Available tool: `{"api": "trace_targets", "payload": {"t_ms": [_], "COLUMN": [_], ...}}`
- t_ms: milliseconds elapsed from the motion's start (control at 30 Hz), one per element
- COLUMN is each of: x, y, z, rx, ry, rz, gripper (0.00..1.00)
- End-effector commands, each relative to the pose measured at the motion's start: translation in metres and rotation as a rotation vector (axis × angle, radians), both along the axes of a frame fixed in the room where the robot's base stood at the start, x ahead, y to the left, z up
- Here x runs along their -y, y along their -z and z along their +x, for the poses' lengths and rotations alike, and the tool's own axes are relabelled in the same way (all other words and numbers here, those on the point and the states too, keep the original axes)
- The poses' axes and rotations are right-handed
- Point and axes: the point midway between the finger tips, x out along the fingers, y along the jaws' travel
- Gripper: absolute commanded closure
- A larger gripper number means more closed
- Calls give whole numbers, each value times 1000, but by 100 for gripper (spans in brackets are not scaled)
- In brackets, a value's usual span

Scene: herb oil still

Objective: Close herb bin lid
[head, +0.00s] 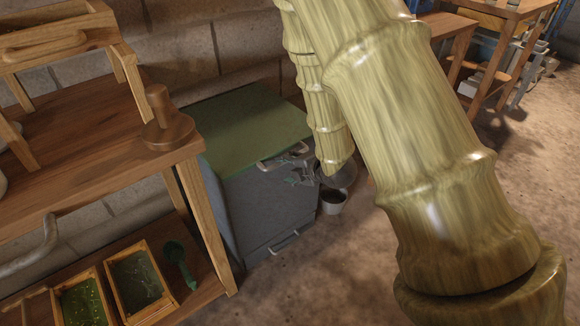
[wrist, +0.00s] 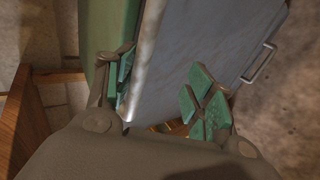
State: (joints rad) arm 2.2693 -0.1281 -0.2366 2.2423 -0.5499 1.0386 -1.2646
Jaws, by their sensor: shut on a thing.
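The herb bin (head: 255,205) is a grey box standing on the floor against the block wall. Its green lid (head: 245,122) lies across the top, and I cannot tell whether a small gap is left at the front edge. My gripper (head: 298,168) is at that edge, partly hidden behind my arm. In the wrist view the green-padded fingers (wrist: 163,92) stand on either side of the lid's front edge, the lid (wrist: 112,30) at left and the grey front at right. The exact contact is hidden.
A wooden table (head: 90,145) with a wooden knobbed piece (head: 167,122) stands close left of the bin. Its lower shelf holds framed trays (head: 138,280) and a green scoop (head: 178,262). The floor in front is clear.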

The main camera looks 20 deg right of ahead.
Motion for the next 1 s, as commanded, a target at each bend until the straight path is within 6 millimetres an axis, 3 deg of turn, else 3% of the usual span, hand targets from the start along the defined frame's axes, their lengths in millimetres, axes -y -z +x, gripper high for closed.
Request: {"api": "trace_targets", "payload": {"t_ms": [33, 533, 667, 733, 1000], "x": [-1, 2, 8, 13, 23], "y": [6, 1, -9, -17, -49], "z": [-5, -11, -24, -33, -68], "rx": [-15, -15, -14, -13, -2], "ry": [-2, 1, 3, 5, 0], "rz": [-1, 0, -2, -2, -1], "gripper": [66, 70, 71, 77, 77]}}
